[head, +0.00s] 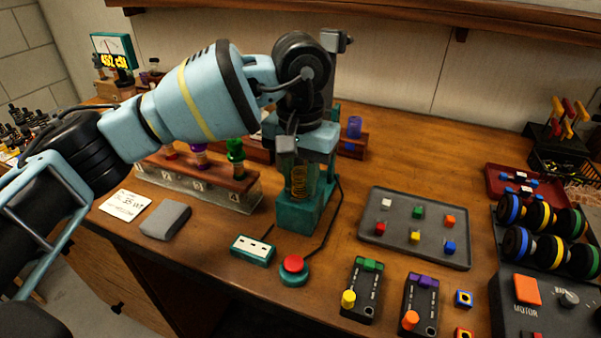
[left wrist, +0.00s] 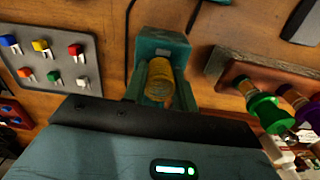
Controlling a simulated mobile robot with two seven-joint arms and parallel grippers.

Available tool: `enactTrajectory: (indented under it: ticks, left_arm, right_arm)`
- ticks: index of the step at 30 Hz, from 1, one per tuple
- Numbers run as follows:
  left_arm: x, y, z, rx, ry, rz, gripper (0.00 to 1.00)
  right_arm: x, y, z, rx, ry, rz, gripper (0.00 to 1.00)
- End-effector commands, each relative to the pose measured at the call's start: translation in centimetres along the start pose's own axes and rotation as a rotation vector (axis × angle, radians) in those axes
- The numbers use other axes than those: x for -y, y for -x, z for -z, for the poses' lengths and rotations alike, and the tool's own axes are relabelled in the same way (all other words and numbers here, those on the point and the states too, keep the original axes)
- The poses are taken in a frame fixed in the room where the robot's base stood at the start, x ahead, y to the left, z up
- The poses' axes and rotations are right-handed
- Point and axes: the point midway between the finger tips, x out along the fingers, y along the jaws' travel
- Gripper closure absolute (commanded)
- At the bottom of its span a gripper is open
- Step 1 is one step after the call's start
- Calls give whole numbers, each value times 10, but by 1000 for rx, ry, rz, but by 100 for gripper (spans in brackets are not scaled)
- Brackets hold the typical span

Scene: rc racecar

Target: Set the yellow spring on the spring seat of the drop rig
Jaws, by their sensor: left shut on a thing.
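The yellow spring (head: 299,182) is upright inside the teal drop rig (head: 300,217), low over its base. My left gripper (head: 303,174) points down into the rig and is shut on the spring. In the left wrist view the spring (left wrist: 160,78) sits between the two fingers (left wrist: 160,92), in front of the rig's teal base (left wrist: 160,42). The spring seat is hidden by the spring and fingers. I cannot tell whether the spring's lower end touches it. My right gripper is not in view.
A rack with green and purple-topped parts (head: 240,190) stands close left of the rig. A grey tray of coloured pieces (head: 415,257) lies to the right. A red button (head: 293,264) and a socket box (head: 253,249) are in front, with a black cable nearby.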

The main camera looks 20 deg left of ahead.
Motion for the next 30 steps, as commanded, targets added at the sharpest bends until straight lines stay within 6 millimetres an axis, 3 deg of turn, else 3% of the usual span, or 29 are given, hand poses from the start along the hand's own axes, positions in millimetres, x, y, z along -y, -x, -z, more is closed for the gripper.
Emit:
enactTrajectory:
  ticks: [5,6,12,23,30]
  left_arm:
    - [0,0,0,0,0,0,93]
    - [0,0,0,0,0,0,70]
    - [0,0,0,0,0,0,47]
    - [0,0,0,0,0,0,47]
    - [0,37,1,-3,1,-1,47]
  right_arm:
    - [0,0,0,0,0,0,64]
    - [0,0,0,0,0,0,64]
    - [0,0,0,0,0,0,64]
    - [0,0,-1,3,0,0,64]
    - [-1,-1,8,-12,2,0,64]
